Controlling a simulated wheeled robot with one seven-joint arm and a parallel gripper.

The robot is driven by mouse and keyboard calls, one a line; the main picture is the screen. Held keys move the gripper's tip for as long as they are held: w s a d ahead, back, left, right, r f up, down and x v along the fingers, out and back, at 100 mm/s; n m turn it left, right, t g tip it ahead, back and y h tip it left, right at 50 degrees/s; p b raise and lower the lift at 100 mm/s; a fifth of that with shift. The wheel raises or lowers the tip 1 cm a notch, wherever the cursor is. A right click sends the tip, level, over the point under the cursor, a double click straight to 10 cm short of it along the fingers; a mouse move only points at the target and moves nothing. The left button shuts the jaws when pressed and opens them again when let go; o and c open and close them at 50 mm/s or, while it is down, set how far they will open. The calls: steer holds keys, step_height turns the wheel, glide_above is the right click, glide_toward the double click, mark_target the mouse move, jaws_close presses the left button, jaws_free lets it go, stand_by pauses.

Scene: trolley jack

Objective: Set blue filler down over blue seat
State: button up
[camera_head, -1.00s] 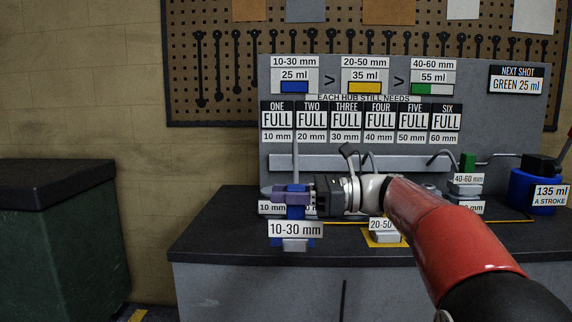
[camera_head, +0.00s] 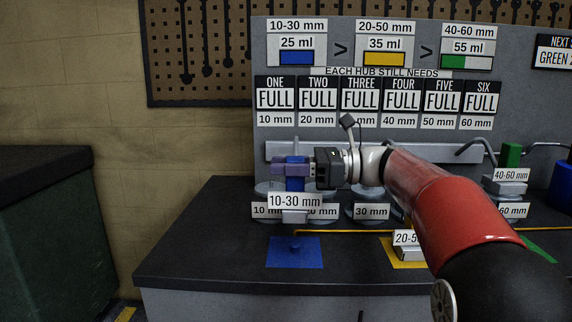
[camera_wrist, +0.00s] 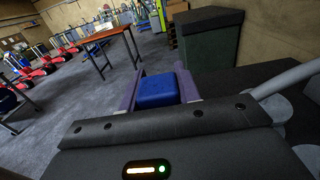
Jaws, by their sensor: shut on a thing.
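The blue filler (camera_head: 295,183) is held in my gripper (camera_head: 292,167), upright, with a white "10-30 mm" tag and a grey foot below. Its blue top shows between the purple fingers (camera_wrist: 158,90) in the wrist view.
Hubs with size tags stand behind, and the 30 mm tag (camera_head: 371,212) shows right of the filler. A yellow seat (camera_head: 395,250) bears the 20-50 mm filler, partly behind my arm. The green filler (camera_head: 510,155) stands at the right. The bench's front left (camera_head: 215,255) is clear.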

mark_target(286, 204)
steer(key=shift+f+b, duration=1.1)
steer(key=shift+f, duration=1.3)
steer(key=shift+f+b, duration=0.4)
steer(key=shift+f, duration=1.05)
steer(key=o, duration=1)
steer(key=shift+o, duration=0.8)
steer(key=shift+f, duration=0.15)
step_height(286, 204, up, 20)
steer(key=p, duration=0.3)
